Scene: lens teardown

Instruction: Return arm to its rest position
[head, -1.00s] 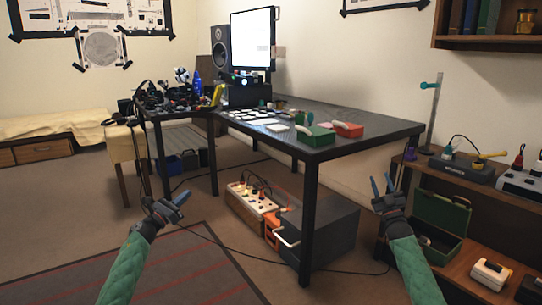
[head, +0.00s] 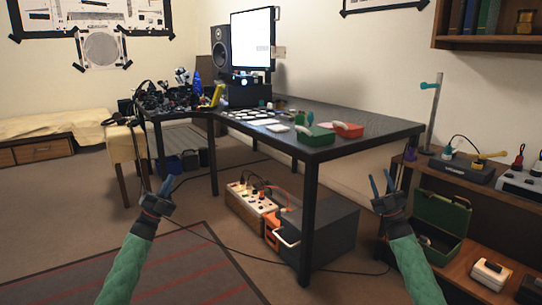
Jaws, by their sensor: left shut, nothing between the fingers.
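My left gripper (head: 164,188) is in the lower left of the head view, held in the air over the floor and in front of the desk. Its fingers are together and hold nothing. My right gripper (head: 382,184) is in front of the shelf unit at the right, just right of the desk's front leg.
The dark desk (head: 375,130) holds a green box (head: 315,135), a red box (head: 348,130) and a monitor (head: 253,40). Beneath it are a power strip box (head: 250,203) and a black case (head: 325,230). A green toolbox (head: 440,217) sits on the right shelf. Floor around the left gripper is open.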

